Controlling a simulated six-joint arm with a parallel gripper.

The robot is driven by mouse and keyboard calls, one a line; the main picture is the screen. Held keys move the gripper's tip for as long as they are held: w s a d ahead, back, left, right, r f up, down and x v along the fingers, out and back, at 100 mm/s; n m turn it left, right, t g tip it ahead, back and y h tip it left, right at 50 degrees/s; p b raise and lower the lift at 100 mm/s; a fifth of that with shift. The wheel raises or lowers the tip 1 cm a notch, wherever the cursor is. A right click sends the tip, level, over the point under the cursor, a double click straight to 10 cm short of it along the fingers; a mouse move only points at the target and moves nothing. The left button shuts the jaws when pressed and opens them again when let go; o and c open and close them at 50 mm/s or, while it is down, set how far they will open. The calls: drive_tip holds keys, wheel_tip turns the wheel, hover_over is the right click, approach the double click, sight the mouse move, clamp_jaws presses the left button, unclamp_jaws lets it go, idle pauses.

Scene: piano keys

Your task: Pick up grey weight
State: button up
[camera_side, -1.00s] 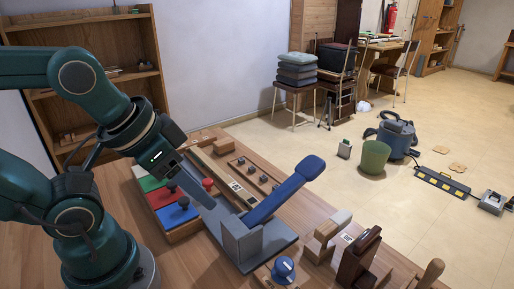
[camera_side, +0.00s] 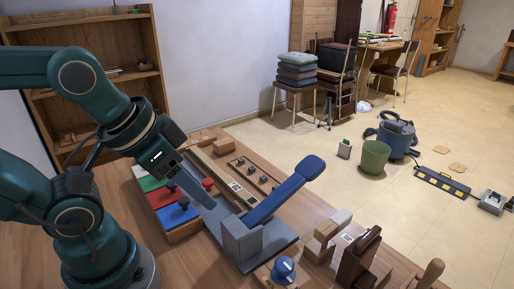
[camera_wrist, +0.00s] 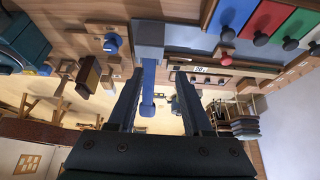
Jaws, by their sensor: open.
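No thing stands out for certain as the grey weight. A grey block (camera_side: 242,241) stands on a flat grey-blue base at the foot of a raised blue lever (camera_side: 287,191). Both also show in the wrist view, the grey block (camera_wrist: 148,35) at top centre and the blue lever (camera_wrist: 148,88) below it. My gripper (camera_side: 203,197) is above the board beside the coloured pads in the side view. In the wrist view my gripper (camera_wrist: 158,82) has its two fingers spread, with the lever seen between them and nothing held.
Red, green and blue pads with knobs (camera_side: 176,214) lie left of the lever. A wooden board with small knobs (camera_side: 240,160) lies behind. A blue knob (camera_side: 284,268), a pale-topped block (camera_side: 338,218) and a dark wooden piece (camera_side: 358,262) stand at the right.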

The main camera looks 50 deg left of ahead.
drive_tip(key=shift+c, duration=0.3)
drive_tip(key=c, duration=0.3)
